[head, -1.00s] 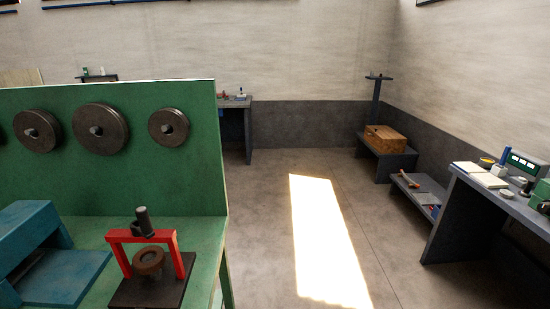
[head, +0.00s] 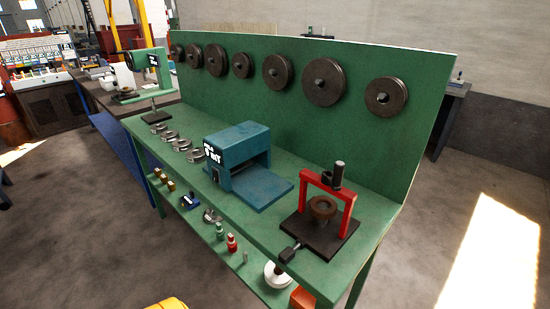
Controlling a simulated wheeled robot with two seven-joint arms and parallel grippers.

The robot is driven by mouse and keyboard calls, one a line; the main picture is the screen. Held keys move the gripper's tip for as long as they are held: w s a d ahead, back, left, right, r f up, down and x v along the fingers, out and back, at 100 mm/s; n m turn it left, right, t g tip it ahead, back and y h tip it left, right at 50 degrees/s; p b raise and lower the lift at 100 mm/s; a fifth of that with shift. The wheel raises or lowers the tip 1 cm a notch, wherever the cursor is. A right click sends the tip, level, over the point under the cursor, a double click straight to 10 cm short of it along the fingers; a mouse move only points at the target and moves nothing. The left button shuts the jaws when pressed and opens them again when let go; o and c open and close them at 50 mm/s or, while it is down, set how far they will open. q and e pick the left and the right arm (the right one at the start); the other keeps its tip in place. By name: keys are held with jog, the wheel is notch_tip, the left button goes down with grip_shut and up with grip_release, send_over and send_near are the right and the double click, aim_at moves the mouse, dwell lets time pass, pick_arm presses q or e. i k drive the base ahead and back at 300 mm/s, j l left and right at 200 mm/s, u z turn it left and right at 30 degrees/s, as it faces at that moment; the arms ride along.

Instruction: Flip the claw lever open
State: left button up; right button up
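I cannot pick out a claw lever for certain. A small press-like device with a red frame (head: 348,204) stands on a dark base plate (head: 315,238) at the right end of a green bench. A dark upright handle (head: 337,175) rises from its top, and a brown ring-shaped part (head: 322,208) sits under the frame. A small dark block on a short rod (head: 289,253) sticks out at the front left of the base. A blue machine (head: 238,150) with a flat plate stands left of it. Neither of my grippers is in view.
The green bench (head: 270,222) has a tall back panel (head: 420,145) hung with several dark discs. Several metal rings (head: 170,137) lie on its left part. A lower shelf holds small items, including a white round one (head: 277,275). Open floor (head: 70,230) lies in front.

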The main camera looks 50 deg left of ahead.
aim_at(285, 257)
jog(key=u, duration=1.4)
